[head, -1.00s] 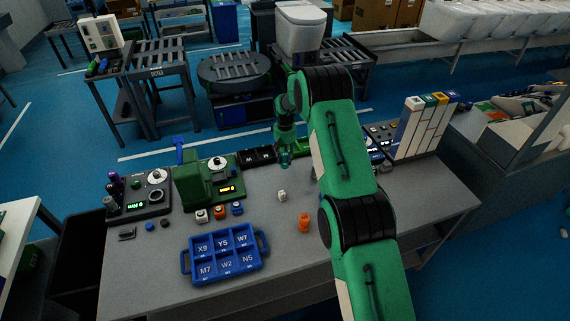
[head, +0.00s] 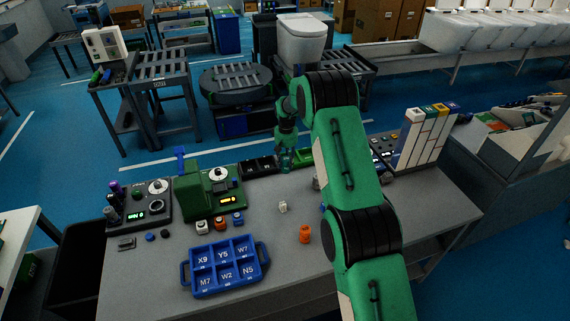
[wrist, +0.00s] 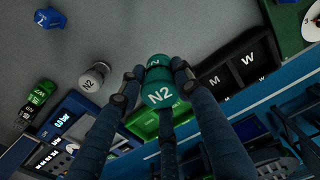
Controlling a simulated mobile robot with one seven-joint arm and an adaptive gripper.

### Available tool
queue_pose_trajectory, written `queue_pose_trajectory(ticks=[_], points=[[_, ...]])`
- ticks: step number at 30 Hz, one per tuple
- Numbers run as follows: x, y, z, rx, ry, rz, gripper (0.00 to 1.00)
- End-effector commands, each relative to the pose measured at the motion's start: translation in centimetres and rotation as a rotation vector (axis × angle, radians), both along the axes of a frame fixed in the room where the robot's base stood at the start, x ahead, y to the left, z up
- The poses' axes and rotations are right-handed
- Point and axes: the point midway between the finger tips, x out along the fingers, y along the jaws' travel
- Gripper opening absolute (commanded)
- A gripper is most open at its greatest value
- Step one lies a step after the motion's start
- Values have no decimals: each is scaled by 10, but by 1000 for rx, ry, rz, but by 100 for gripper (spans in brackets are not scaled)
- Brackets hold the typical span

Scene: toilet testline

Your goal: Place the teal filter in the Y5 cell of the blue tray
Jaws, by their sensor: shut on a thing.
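A teal filter (wrist: 158,84) marked N2 is between the fingers of my gripper (wrist: 152,88) in the wrist view. My gripper is shut on it, above the back part of the bench. In the head view my gripper (head: 285,160) is small, and the filter in it is hard to make out. The blue tray (head: 184,280) lies at the front left of the bench, apart from my gripper. Its cells are labelled X9, Y5 and W7 in the back row and M7, W2 and N5 in the front row. The Y5 cell (head: 223,253) is in the middle of the back row and looks empty.
A white part (head: 283,207) and an orange part (head: 305,234) stand on the bench right of the tray. A green machine (head: 194,192) stands behind the tray, with several small parts before it. Black bins (head: 258,167) marked M and W line the back edge.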

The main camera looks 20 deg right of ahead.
Motion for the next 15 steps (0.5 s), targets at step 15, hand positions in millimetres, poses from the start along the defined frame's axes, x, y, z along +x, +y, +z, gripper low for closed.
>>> queue_pose_trajectory(ticks=[15], points=[[-11,22,-2,0,0,9,6]])
